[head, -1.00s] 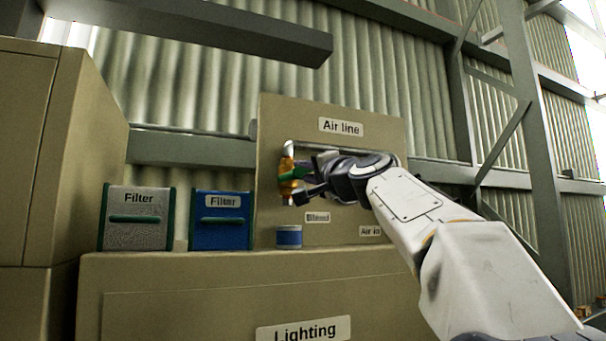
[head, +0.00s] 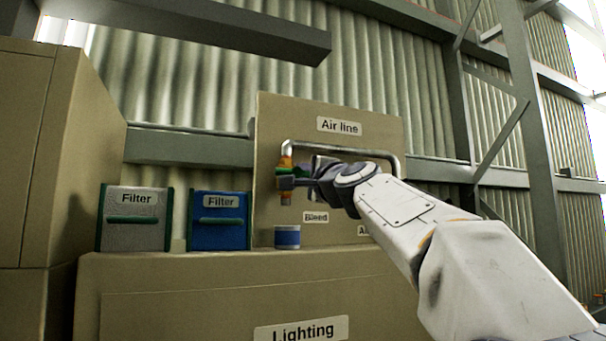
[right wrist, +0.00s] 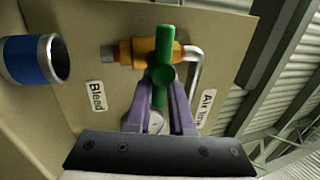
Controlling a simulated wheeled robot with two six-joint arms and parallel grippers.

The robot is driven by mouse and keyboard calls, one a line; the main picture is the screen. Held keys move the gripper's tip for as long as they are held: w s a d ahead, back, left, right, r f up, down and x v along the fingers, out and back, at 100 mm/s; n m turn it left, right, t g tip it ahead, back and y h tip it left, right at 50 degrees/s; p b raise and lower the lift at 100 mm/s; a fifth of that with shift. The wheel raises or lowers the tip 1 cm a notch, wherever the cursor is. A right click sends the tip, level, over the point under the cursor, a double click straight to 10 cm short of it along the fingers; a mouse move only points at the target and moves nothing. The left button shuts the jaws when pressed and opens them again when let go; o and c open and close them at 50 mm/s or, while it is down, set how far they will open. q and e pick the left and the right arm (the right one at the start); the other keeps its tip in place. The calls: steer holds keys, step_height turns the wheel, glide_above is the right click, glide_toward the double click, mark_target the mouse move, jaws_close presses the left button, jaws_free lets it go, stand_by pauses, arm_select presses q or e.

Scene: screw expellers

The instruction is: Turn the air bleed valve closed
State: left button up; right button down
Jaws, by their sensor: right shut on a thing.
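The air bleed valve has an orange-brass body (right wrist: 140,50) with a green lever handle (right wrist: 164,42). In the right wrist view the handle lies across the body. In the head view the valve body (head: 285,162) hangs upright at the left end of the metal pipe, partly hidden by my gripper. My right gripper (right wrist: 162,84) is shut on the green handle, its purple fingers on either side of the lower part. It also shows in the head view (head: 284,182), in front of the valve. My left gripper is in neither view.
The "Air line" panel (head: 268,120) stands behind the valve, with a bent metal pipe (head: 340,145). A blue cup (head: 288,237) stands below the valve, by the "Bleed" label (head: 316,217). A grey filter (head: 135,220) and blue filter (head: 219,222) stand to the left.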

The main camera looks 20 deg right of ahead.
steer(key=c, duration=0.8)
jaws_free()
steer(key=b+v, duration=0.5)
steer(key=v, duration=0.5)
steer(key=shift+s, duration=0.3)
steer(key=shift+f, duration=0.1)
